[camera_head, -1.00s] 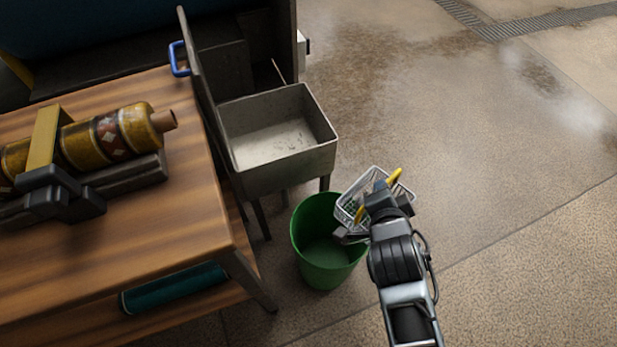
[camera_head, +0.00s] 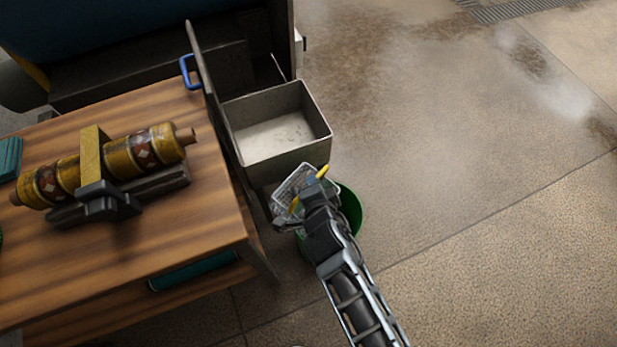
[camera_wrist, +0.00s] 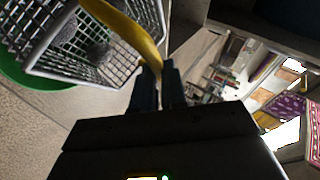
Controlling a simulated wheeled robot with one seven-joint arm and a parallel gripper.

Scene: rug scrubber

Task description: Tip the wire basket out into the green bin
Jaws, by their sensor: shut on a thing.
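The wire basket (camera_head: 293,181) is a small white mesh basket with a yellow handle (camera_head: 322,172). My gripper (camera_head: 308,190) is shut on the yellow handle and holds the basket, tilted, over the left part of the green bin (camera_head: 350,211). The bin stands on the floor, largely hidden behind my arm and the basket. In the wrist view the basket mesh (camera_wrist: 60,50) fills the upper left, with grey lumps inside it. The handle (camera_wrist: 128,28) runs into the jaws (camera_wrist: 158,80), and the green bin rim (camera_wrist: 20,75) shows behind the basket.
A grey metal tub (camera_head: 290,160) stands just behind the basket. A wooden bench (camera_head: 150,245) with a yellow patterned roll clamped on it (camera_head: 150,150) is to the left. A teal roll (camera_head: 195,270) lies under the bench top. The floor on the right is clear.

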